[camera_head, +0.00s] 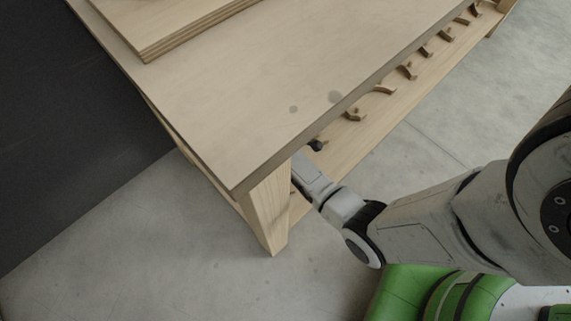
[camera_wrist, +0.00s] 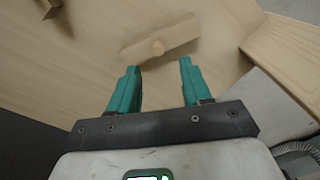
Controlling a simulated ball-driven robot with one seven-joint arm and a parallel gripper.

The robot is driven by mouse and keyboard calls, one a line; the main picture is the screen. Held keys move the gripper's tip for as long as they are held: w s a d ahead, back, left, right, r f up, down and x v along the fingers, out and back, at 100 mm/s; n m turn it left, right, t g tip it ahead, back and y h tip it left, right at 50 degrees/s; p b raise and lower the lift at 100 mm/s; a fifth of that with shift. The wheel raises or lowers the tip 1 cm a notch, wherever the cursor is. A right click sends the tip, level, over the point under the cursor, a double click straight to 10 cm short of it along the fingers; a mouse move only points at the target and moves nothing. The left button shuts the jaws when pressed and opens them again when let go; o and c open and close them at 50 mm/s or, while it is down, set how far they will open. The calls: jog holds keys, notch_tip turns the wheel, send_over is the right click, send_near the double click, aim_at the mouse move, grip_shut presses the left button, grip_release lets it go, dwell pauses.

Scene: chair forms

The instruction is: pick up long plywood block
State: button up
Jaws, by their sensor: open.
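In the wrist view, a long pale wooden piece (camera_wrist: 178,36), which looks like the long plywood block, lies slanted on a light wood surface (camera_wrist: 95,50). A rounded lump shows near its middle. My gripper (camera_wrist: 158,66) has two teal fingers, spread apart and empty. Their tips point at the block and appear short of it; the exact gap cannot be told. In the head view, my arm reaches under the table edge, and the gripper and this block are hidden there.
The tabletop (camera_head: 250,85) overhangs a lower shelf (camera_head: 385,118) bearing several curved brown forms (camera_head: 407,71). A table leg (camera_head: 267,210) stands left of my arm. A plywood slab (camera_head: 175,22) lies on top. A brown piece (camera_wrist: 48,8) shows in the wrist view.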

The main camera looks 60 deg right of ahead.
notch_tip(320, 180, down, 8)
jog(key=b, duration=0.4)
jog(key=shift+w+d+f+b, duration=0.1)
jog(key=shift+f+b, duration=0.1)
jog(key=shift+b, duration=0.15)
jog(key=shift+c, duration=0.4)
grip_shut()
